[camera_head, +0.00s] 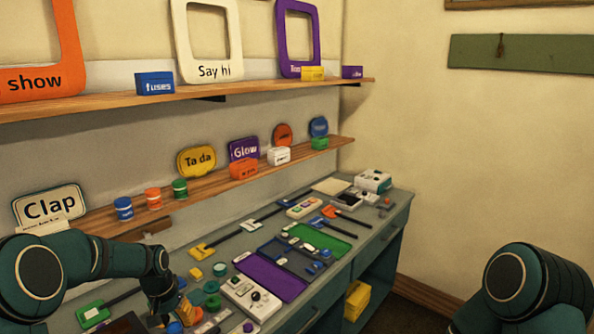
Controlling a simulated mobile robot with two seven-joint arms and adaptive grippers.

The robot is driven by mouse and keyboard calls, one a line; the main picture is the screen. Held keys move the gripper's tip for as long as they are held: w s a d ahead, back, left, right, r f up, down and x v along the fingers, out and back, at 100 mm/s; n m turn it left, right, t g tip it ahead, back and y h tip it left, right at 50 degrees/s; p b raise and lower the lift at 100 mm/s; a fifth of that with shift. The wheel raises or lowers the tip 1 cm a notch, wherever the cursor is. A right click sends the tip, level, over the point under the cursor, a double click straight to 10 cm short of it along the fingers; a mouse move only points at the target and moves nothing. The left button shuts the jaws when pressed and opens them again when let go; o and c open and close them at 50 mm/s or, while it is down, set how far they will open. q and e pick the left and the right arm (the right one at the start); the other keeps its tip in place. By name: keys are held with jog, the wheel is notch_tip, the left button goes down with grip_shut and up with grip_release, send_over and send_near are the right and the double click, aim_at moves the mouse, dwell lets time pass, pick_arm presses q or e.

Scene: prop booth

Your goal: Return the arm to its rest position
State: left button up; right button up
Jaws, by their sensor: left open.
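My left arm comes in from the lower left, and its gripper (163,305) hangs low over the near left part of the grey workbench (385,225). The gripper is small and dark here. I see no object clearly held in it. Small coloured parts lie close around and behind it, and I cannot tell whether it touches any. My right arm (525,285) shows at the lower right as a bent dark green link. Its gripper is out of the picture.
The bench carries a purple tray (270,277), a green tray (320,241), a white control box (250,298) and several small parts. Above are a lower shelf (215,185) and an upper shelf (220,98) with signs. Open floor lies between bench and right arm.

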pick_arm(q)
jog(key=shift+h, duration=0.3)
jog(key=d+f, duration=0.1)
jog(key=f, duration=0.1)
jog(key=s+d+f, duration=0.1)
jog(key=d+f+b, duration=0.1)
jog(key=f, duration=0.1)
jog(key=shift+s+d+f, duration=0.2)
jog(key=shift+f, duration=0.1)
jog(key=s+d+f+h+b, duration=0.1)
jog(key=s+d+f+b, duration=0.3)
jog(key=s+d+f, duration=0.4)
jog(key=s+d+f+n+t+h+b, duration=0.1)
jog(key=s+d+f+b, duration=0.2)
jog(key=s+d+f, duration=0.6)
jog(key=s+f, duration=0.2)
jog(key=s, duration=0.4)
jog(key=shift+s+f+n+b, duration=0.15)
jog(key=shift+f+n+b, duration=0.05)
jog(key=shift+n+b, duration=0.15)
pick_arm(e)
notch_tip(320, 180, down, 10)
jog(key=shift+s+a, duration=0.2)
jog(key=shift+s, duration=0.15)
